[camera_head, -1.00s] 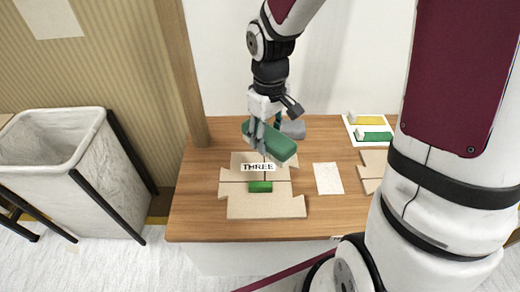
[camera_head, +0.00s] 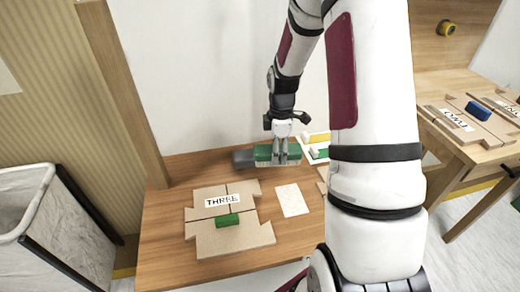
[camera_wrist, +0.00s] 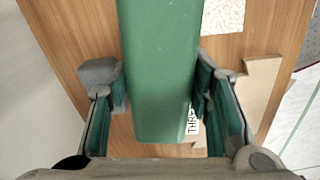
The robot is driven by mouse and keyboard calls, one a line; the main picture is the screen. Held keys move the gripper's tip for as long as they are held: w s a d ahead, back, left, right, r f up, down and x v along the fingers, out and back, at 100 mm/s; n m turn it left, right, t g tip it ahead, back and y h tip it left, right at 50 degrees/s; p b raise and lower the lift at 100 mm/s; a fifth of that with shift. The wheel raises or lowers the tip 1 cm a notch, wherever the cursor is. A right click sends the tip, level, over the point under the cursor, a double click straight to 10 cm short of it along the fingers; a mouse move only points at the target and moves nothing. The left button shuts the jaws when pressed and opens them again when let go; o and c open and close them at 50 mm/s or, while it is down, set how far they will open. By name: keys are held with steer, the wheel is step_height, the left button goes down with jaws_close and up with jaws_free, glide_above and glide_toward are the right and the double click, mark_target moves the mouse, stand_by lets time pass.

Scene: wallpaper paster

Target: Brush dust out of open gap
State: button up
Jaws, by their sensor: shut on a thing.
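My gripper (camera_head: 280,160) is shut on a long green block-like tool (camera_head: 263,153) above the back of the wooden table. In the wrist view the green tool (camera_wrist: 160,70) runs between both fingers; no bristles show. The flat beige board (camera_head: 235,240), labelled THREE, lies on the table in front and left of the gripper. Thin dark gap lines (camera_head: 228,190) cross it. A small bright green block (camera_head: 228,220) sits on the board at a gap. Any dust is too small to make out.
A grey thing (camera_head: 243,159) is by the tool's left end. A pale speckled sheet (camera_head: 292,200) lies right of the board. A white tray (camera_head: 306,139) holds yellow and green pieces. A wooden post (camera_head: 125,95) and bin (camera_head: 20,190) stand left; a second table (camera_head: 450,145) stands right.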

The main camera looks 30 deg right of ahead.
steer(key=shift+s+d+f+n, duration=0.1)
steer(key=shift+d+f+n, duration=0.2)
steer(key=shift+d, duration=0.2)
steer(key=shift+s+d+f+n, duration=0.15)
steer(key=shift+d+n, duration=0.15)
steer(key=shift+d, duration=0.2)
steer(key=shift+d+f+n, duration=0.25)
steer(key=shift+d+n, duration=0.05)
steer(key=shift+d, duration=0.2)
steer(key=shift+f, duration=0.1)
steer(key=shift+f+b, duration=1.55)
steer(key=shift+f, duration=1.65)
